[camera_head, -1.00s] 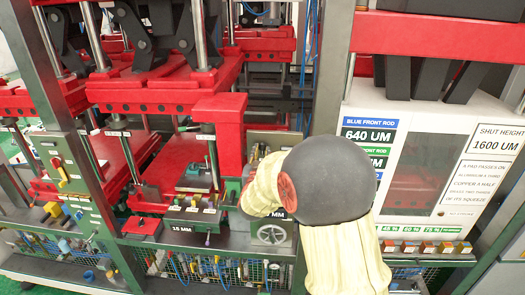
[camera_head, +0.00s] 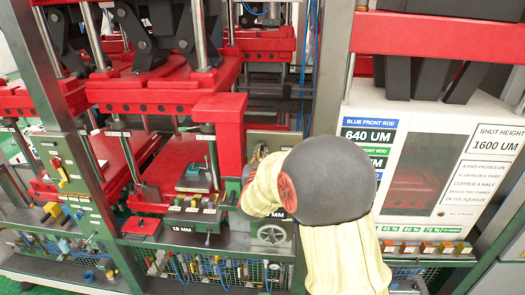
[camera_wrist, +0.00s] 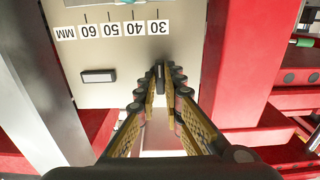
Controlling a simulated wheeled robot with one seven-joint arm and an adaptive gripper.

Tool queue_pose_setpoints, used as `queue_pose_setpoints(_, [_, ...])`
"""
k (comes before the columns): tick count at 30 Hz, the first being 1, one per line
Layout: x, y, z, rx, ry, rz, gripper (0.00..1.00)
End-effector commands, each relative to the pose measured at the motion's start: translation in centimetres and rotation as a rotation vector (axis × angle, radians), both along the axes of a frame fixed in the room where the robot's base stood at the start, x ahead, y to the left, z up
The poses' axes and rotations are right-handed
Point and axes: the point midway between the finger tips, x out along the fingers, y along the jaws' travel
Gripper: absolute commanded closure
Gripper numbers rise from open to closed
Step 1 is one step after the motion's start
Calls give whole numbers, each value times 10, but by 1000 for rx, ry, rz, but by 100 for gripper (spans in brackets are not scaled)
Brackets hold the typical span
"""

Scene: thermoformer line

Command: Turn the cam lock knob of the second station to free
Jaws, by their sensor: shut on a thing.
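In the wrist view my gripper (camera_wrist: 161,82) reaches to a pale panel (camera_wrist: 115,58). Its fingers are closed on a narrow dark knob (camera_wrist: 159,71) that stands upright in the picture, below the 30 mark of a millimetre scale (camera_wrist: 112,30). The fingers cover part of the knob, and no lock or free marking on it is readable. In the head view my arm hides the gripper and the knob, beside the red press station (camera_head: 217,120).
A second dark bar (camera_wrist: 98,76) lies crosswise on the panel, left of my gripper. Red frame parts (camera_wrist: 235,60) stand close on the right. In the head view a handwheel (camera_head: 271,235) is below my arm, and a white sign panel (camera_head: 425,150) stands on the right.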

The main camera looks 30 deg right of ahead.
Motion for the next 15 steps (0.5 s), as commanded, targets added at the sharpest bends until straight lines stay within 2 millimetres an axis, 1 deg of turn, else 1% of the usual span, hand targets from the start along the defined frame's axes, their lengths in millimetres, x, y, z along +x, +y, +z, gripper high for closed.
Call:
queue_pose_setpoints(11, [0,0,0,-2,3,0,100])
queue_pose_setpoints(15, [0,0,1,-82,55,0,100])
